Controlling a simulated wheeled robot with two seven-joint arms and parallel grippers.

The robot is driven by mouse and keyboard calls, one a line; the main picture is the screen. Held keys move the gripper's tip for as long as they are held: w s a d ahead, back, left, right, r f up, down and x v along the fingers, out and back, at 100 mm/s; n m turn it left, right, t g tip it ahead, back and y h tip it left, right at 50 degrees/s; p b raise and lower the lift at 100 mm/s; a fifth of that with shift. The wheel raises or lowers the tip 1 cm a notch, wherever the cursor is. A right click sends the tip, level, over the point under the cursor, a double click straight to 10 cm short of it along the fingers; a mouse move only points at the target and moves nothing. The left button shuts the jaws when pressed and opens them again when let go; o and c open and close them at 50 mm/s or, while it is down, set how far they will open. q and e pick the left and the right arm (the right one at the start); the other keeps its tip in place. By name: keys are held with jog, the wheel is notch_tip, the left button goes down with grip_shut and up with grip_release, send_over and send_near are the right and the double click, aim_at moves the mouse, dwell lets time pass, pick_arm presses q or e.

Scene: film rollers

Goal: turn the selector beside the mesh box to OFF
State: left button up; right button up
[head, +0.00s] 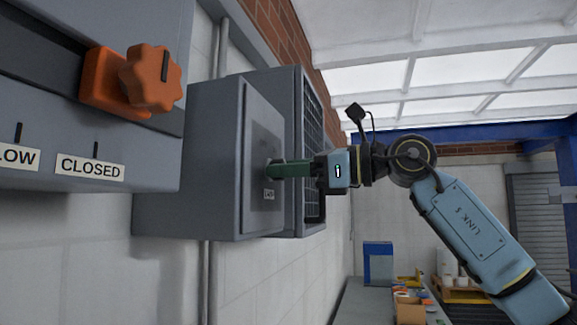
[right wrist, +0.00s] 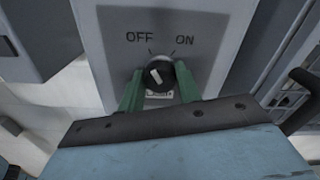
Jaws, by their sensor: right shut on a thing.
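The selector (right wrist: 159,75) is a round dark knob with a white mark, on a grey box face under the printed words OFF and ON in the right wrist view. The white mark appears to lean to the upper left, toward the OFF side; its exact angle is hard to tell. My right gripper (right wrist: 159,88) has its green fingers on both sides of the knob, shut on it. In the head view the right gripper (head: 272,170) reaches the face of the grey selector box (head: 190,165), hiding the knob. The mesh box (head: 311,110) stands just beyond it. My left gripper is not in view.
An orange lobed knob (head: 152,78) sits on a nearer grey panel at the left, above a CLOSED label (head: 90,167). A bench (head: 362,300) with a blue box (head: 378,262) and small items lies below right. Open room lies right of the wall.

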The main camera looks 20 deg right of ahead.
dwell(0.3)
jog(key=o, duration=1)
jog(key=shift+c, duration=0.2)
jog(key=b+v, duration=0.3)
jog(key=v, duration=1)
jog(key=shift+s, duration=0.2)
jog(key=shift+d, duration=0.15)
